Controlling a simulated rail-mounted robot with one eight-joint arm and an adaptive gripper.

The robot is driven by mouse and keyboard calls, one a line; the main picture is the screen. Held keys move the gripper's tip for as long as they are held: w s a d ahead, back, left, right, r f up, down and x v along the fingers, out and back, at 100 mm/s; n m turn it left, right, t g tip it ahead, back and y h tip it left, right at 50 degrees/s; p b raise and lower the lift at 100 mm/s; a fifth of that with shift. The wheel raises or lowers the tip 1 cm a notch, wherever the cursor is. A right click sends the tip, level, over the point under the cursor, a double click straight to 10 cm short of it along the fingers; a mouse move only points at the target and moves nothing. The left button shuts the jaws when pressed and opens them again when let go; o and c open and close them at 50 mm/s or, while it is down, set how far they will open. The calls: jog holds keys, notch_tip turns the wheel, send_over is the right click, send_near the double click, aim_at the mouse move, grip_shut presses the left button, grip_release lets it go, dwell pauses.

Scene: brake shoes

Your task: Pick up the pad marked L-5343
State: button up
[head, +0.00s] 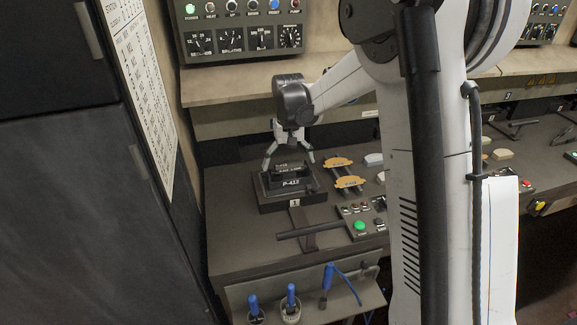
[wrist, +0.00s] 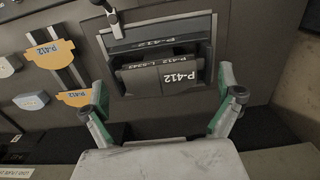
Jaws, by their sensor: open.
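My gripper (head: 289,163) is open above a dark fixture (head: 291,197) marked P-412 on the bench. In the wrist view, my gripper (wrist: 163,88) has one green-edged finger on either side of a dark pad (wrist: 145,82) seated in the fixture. The pad's narrow upper edge carries small white lettering that seems to include P-412 and L-5343, though it is small and blurred. A large P-412 label shows on the dark face beside it. The fingers look apart from the pad; the exact height gap cannot be told.
Yellow-orange pieces (head: 338,162) marked P-412 lie on rails right of the fixture, with pale blocks (head: 374,159) beyond. A control box with a green button (head: 359,225) stands in front. Blue-handled tools (head: 291,294) hang at the bench's front. A dark cabinet (head: 90,200) stands left.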

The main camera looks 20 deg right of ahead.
jog(key=c, duration=1.7)
jog(key=shift+r, duration=0.15)
jog(key=shift+c, duration=0.2)
